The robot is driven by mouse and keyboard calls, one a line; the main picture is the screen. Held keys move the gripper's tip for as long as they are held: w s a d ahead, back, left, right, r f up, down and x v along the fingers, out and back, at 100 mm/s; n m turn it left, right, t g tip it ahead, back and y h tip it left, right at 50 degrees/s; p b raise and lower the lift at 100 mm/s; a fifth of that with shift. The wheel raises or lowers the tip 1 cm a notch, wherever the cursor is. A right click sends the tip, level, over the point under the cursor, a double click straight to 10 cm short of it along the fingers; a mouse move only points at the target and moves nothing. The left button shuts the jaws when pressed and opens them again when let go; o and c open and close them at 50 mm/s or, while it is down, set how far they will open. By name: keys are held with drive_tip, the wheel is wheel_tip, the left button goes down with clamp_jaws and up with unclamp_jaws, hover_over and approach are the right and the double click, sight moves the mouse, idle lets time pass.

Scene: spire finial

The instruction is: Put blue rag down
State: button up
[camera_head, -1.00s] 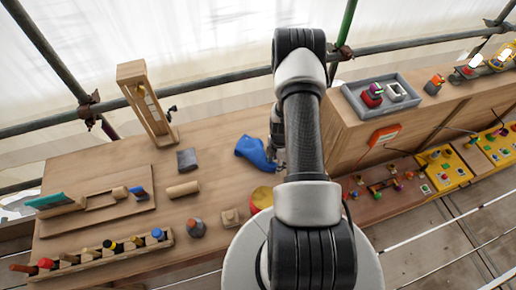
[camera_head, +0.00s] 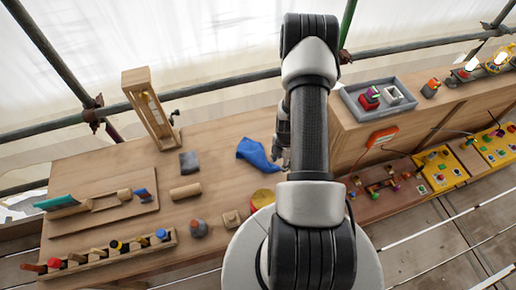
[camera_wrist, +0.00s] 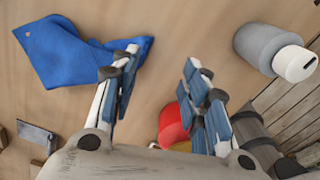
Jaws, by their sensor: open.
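The blue rag (camera_head: 257,153) lies crumpled on the wooden workbench, left of my arm in the head view. In the wrist view the rag (camera_wrist: 75,52) is at the upper left, with its right end close to the left finger. My gripper (camera_wrist: 163,70) is open, with bare bench top between its fingers. In the head view my gripper (camera_head: 282,152) is partly hidden behind my arm, just right of the rag. I cannot tell whether the left finger touches the rag.
A red and yellow round object (camera_head: 262,197) stands near my arm, and it shows behind the right finger in the wrist view (camera_wrist: 172,125). A grey cylinder with a white cap (camera_wrist: 272,50) is at upper right. A dark block (camera_head: 189,162) and wooden cylinder (camera_head: 185,191) lie left.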

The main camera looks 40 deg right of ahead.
drive_tip(key=r, duration=0.1)
drive_tip(key=s+r+p, duration=0.1)
drive_tip(key=r, duration=0.1)
drive_tip(key=shift+s+r+p, duration=0.25)
drive_tip(key=shift+r+p, duration=0.05)
drive_tip(key=shift+w+a+f, duration=0.1)
drive_tip(key=shift+w+f, duration=0.05)
drive_tip(key=shift+w, duration=0.15)
drive_tip(key=shift+c, duration=1.4)
drive_tip(key=w+a, duration=0.1)
drive_tip(key=w, duration=0.3)
drive_tip(key=w+a+f, duration=0.1)
drive_tip(key=w, duration=0.3)
drive_tip(key=w+a+f, duration=0.1)
drive_tip(key=w, duration=0.2)
drive_tip(key=shift+w+a+f, duration=0.1)
drive_tip(key=shift+w+f, duration=0.05)
drive_tip(key=shift+w, duration=0.25)
clamp_jaws()
drive_tip(key=f, duration=0.3)
drive_tip(key=shift+w, duration=0.3)
wheel_tip(320, 180, down, 6)
drive_tip(key=b, duration=0.5)
drive_tip(key=shift+r+b, duration=0.2)
drive_tip(key=shift+b, duration=0.15)
drive_tip(key=shift+r, duration=0.1)
